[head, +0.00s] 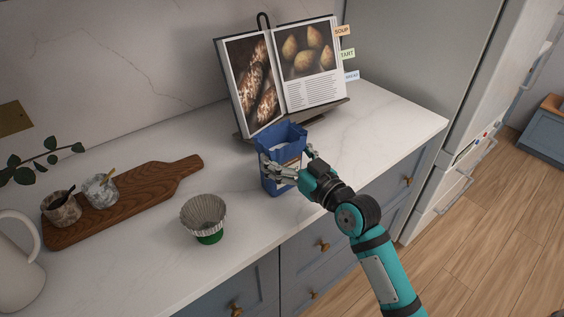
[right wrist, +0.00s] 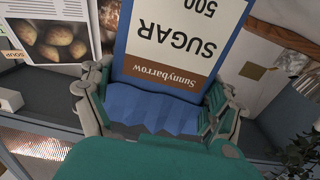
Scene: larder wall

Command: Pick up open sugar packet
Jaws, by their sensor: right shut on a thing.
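The open sugar packet (head: 283,140) is blue with a jagged open top and white inside. It is upright on the worktop, or just above it; I cannot tell which. My right gripper (head: 283,172) is shut on the packet, its fingers around the two sides. In the right wrist view, the packet (right wrist: 170,45) shows its white label with "SUGAR" and a brown "Sunnybarrow" band, upside down, between the fingers of the right gripper (right wrist: 160,105). My left gripper is not in view.
An open cookbook on a stand (head: 285,75) is close behind the packet. A fluted paper cup on a green base (head: 204,215) stands to the left. A wooden board (head: 130,203) holds two small pots. A cream jug (head: 15,262) is at the far left. The worktop right of the packet is clear.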

